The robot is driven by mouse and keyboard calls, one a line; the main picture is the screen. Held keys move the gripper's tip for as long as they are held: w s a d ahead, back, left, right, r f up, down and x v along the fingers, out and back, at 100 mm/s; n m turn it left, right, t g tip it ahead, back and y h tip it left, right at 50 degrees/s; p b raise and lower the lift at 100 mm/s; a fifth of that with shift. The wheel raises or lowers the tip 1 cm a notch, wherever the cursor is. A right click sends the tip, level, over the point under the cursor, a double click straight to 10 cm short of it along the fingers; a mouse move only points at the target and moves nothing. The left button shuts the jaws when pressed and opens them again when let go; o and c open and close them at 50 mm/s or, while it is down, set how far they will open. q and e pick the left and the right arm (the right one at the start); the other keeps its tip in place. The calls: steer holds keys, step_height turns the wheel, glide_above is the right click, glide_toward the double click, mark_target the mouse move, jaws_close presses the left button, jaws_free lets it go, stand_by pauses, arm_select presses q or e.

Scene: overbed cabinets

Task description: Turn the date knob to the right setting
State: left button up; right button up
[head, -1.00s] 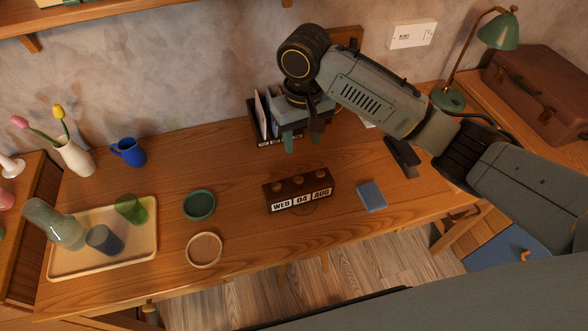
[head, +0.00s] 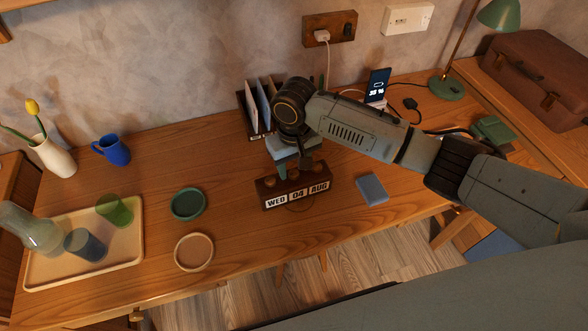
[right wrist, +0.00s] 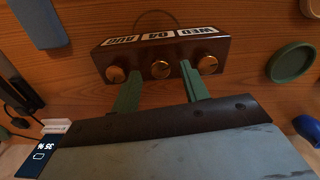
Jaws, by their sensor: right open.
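A dark wooden block calendar (head: 297,197) stands on the desk and its tiles read WED, 04, AUG. In the right wrist view the calendar (right wrist: 165,52) appears upside down, with three round brass knobs along its near side. The middle knob (right wrist: 160,69), in line with the 04 tile, lies between the two green fingertips of my right gripper (right wrist: 159,73). The gripper is open, with a gap on both sides of that knob. In the head view the right gripper (head: 295,165) is just behind and above the calendar, partly hiding its knobs. My left gripper is not in view.
A blue notebook (head: 371,189) lies right of the calendar. A green dish (head: 188,204), a round pale dish (head: 194,252) and a tray (head: 133,252) with glassware are to the left. A letter rack (head: 247,108) and a phone on a stand (head: 378,85) stand behind.

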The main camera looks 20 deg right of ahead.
steer(key=shift+f, duration=0.7)
jaws_close()
steer(key=m+p, duration=0.2)
steer(key=p, duration=0.1)
steer(key=m+p, duration=0.2)
steer(key=p, duration=0.2)
steer(key=shift+a+r+p, duration=0.1)
steer(key=shift+r+p, duration=0.2)
steer(key=shift+f+m+p, duration=0.2)
steer(key=shift+m+p, duration=0.15)
steer(key=shift+m, duration=0.05)
jaws_free()
